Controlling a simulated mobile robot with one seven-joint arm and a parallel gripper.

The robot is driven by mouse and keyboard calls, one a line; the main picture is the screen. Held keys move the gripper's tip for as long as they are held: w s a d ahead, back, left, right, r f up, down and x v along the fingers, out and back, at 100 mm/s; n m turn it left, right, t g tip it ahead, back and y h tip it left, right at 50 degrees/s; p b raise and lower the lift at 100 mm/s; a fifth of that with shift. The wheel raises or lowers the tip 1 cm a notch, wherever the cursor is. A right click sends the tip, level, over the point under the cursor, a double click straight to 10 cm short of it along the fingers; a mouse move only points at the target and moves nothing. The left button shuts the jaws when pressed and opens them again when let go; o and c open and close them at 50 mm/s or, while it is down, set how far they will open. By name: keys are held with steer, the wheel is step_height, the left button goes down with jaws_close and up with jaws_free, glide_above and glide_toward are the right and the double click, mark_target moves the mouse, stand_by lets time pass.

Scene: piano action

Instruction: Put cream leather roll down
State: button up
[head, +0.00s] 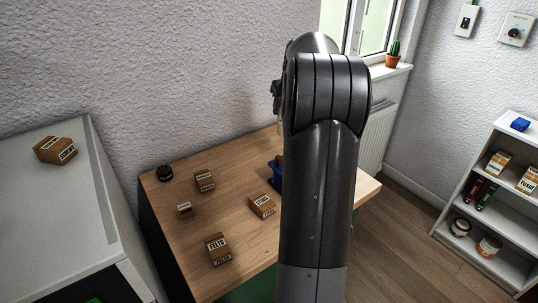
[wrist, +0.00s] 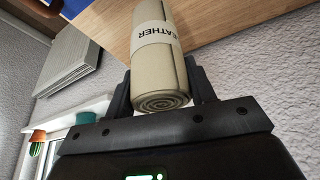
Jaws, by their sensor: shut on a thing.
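The cream leather roll (wrist: 158,68) has a white paper band with "LEATHER" lettering, partly cut off by the top of the wrist view. My gripper (wrist: 160,88) is shut on it, one dark finger on each side, and its spiral end faces the camera. The wooden table (wrist: 215,18) shows behind the roll in that view; whether they touch I cannot tell. In the head view my arm hides the gripper and roll, and covers part of the wooden table (head: 235,225).
Several small labelled boxes, including a felts box (head: 218,249) and a cord-like labelled box (head: 262,206), lie on the table. A black round item (head: 165,173) sits at its back left. A blue bin (head: 274,174) is partly behind my arm. Bare wood lies between the boxes.

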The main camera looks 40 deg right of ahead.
steer(key=s+d+f, duration=0.2)
steer(key=d, duration=0.2)
steer(key=w+a+f, duration=0.5)
steer(key=w+f, duration=0.5)
steer(key=f, duration=0.1)
steer(key=shift+m, duration=0.4)
steer(key=shift+a+f, duration=0.1)
steer(key=shift+f, duration=0.05)
steer(key=shift+f, duration=0.15)
steer(key=o, duration=1)
